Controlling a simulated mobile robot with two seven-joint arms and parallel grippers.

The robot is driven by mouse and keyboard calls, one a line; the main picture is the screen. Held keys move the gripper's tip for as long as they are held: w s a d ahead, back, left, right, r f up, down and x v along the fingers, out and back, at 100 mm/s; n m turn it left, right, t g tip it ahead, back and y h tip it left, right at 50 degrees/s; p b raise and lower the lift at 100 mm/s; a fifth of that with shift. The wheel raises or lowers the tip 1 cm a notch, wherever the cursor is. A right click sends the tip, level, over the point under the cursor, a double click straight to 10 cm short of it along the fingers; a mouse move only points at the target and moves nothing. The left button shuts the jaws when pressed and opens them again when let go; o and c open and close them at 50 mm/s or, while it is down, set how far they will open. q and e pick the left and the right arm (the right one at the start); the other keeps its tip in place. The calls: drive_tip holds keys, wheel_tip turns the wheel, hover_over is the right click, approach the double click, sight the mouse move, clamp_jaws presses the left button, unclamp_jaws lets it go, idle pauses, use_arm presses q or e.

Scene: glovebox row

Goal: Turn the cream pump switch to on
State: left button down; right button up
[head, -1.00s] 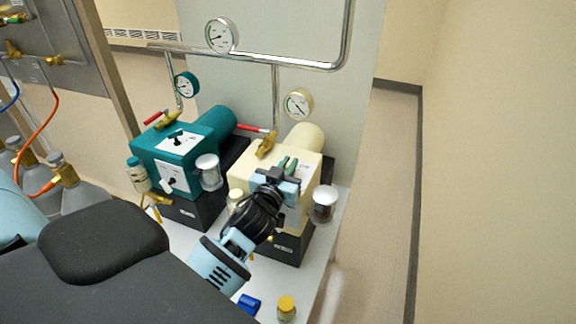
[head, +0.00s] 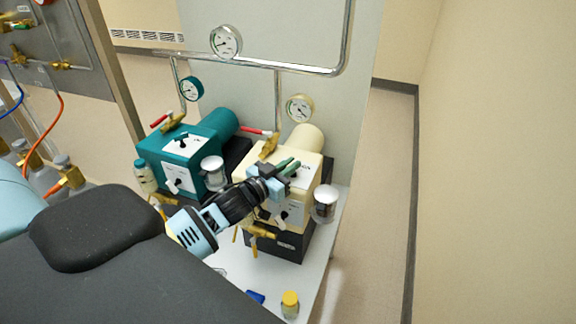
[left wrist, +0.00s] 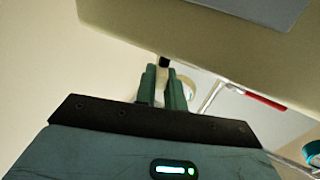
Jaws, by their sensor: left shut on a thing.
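The cream pump (head: 311,178) stands on the right of the bench; its body also fills the top of the left wrist view (left wrist: 190,40). My left gripper (head: 288,167) is at the pump's top panel, its green fingers pointing up and right. In the left wrist view the fingers (left wrist: 163,88) are close together on a small black piece, which looks like the switch knob (left wrist: 164,62). In the head view the fingers hide this knob, so its setting cannot be read. A second dark knob (head: 284,215) shows on the pump's front plate. My right gripper is not in view.
A teal pump (head: 190,150) stands left of the cream pump. Glass jars (head: 324,203), brass valves (head: 268,147), a red handle (head: 257,131) and gauges (head: 300,107) crowd around. A yellow-capped vial (head: 290,303) stands at the bench's front. Open floor lies to the right.

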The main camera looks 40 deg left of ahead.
use_arm(q)
drive_tip(key=shift+a+m+h, duration=0.15)
drive_tip(key=shift+m+h, duration=0.65)
drive_tip(key=shift+h, duration=0.4)
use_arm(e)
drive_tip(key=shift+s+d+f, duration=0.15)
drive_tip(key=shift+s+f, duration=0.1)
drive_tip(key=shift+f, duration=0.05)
use_arm(q)
drive_tip(key=shift+g, duration=0.3)
drive_tip(key=c, duration=1.5)
unclamp_jaws()
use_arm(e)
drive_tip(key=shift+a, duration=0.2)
use_arm(q)
drive_tip(key=shift+s, duration=0.1)
drive_tip(key=shift+v, duration=3.8)
drive_tip(key=shift+a+f, duration=0.1)
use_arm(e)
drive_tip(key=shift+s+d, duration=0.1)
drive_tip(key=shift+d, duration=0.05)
